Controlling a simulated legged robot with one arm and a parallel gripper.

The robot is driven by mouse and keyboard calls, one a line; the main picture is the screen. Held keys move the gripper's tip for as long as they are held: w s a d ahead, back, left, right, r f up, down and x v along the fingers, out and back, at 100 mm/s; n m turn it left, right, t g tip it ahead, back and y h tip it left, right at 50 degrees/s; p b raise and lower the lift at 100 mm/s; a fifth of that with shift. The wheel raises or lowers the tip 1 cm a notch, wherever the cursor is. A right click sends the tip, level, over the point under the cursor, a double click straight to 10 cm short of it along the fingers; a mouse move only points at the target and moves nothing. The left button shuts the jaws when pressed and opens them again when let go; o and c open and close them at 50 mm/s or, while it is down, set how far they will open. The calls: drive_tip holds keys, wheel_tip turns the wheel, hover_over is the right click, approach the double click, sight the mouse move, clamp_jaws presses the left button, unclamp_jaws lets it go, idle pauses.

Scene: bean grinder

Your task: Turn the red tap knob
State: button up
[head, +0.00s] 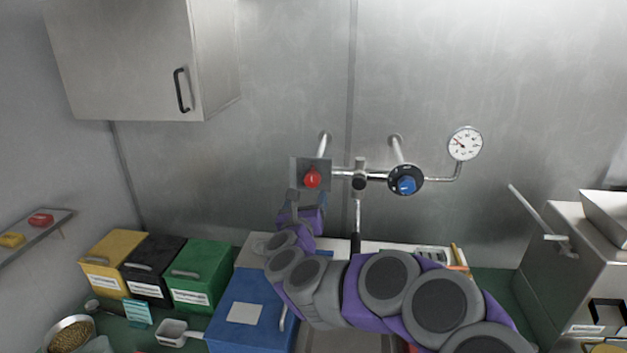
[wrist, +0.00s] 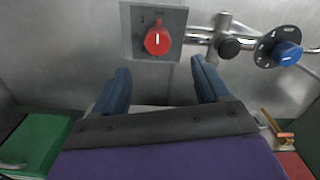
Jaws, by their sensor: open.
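The red tap knob (head: 312,178) sits on a square grey plate on the steel wall, at the left end of a horizontal pipe. In the wrist view the red knob (wrist: 158,40) is above and between my finger tips, with a white mark on its face. My gripper (wrist: 160,82) is open and empty, its two blue fingers apart and pointing toward the wall below the knob. In the head view my gripper (head: 305,200) is just under the knob's plate, partly hidden by my wrist. I see no contact with the knob.
A blue knob (head: 407,185) is on the pipe to the right, with a gauge (head: 465,143) beyond it. A blue box (head: 245,312) and green bin (head: 202,275) stand below left. A cabinet (head: 135,60) hangs upper left. The wall around the plate's left is clear.

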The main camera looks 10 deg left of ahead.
sight(309, 181)
drive_tip(key=w, duration=1)
drive_tip(key=shift+w, duration=0.15)
drive_tip(key=shift+w+a+f, duration=0.1)
drive_tip(key=shift+w+a, duration=0.1)
drive_tip(key=shift+w, duration=0.25)
drive_tip(key=shift+w+a+f, duration=0.1)
drive_tip(key=shift+w+a, duration=0.05)
drive_tip(key=shift+w, duration=0.25)
drive_tip(key=shift+w+d+r, duration=0.15)
drive_tip(key=shift+d+r, duration=0.05)
drive_tip(key=shift+d, duration=0.25)
drive_tip(key=shift+a, duration=0.25)
drive_tip(key=c, duration=1)
